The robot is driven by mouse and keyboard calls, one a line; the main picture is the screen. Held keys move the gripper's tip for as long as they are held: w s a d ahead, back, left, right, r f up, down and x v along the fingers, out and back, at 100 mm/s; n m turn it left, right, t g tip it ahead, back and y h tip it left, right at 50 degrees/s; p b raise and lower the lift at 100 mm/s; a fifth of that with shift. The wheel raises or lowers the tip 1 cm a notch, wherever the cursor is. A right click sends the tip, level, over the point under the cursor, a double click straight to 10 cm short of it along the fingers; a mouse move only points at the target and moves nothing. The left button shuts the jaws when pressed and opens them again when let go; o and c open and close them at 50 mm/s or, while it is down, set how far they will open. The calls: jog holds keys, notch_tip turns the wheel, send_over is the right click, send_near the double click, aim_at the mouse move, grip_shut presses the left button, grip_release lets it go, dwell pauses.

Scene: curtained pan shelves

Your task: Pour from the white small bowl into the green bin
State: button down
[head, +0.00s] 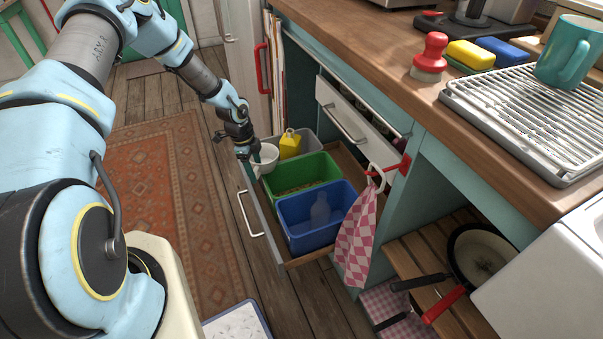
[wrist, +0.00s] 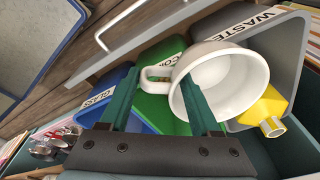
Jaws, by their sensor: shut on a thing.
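The white small bowl (head: 266,158) has a handle and is in my gripper (head: 254,160), above the left part of the open drawer. In the wrist view the bowl (wrist: 232,82) is on the right, with its handle between the teal fingers of my gripper (wrist: 160,82). I see its pale inside, but cannot make out any contents. The green bin (head: 300,169) stands in the drawer between the grey and blue bins, with some brownish scraps in it. In the wrist view the green bin (wrist: 158,108) is partly hidden behind the fingers and bowl.
The blue bin (head: 307,240) holds a clear bottle. The grey bin (wrist: 290,60), labelled WASTE, holds a yellow container (head: 290,144). A checked towel (head: 358,235) hangs right of the drawer. The counter (head: 385,50) edge rises behind. Floor left of the drawer is open.

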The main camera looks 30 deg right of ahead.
jog(key=shift+r+p, duration=0.95)
jog(key=shift+r, duration=0.65)
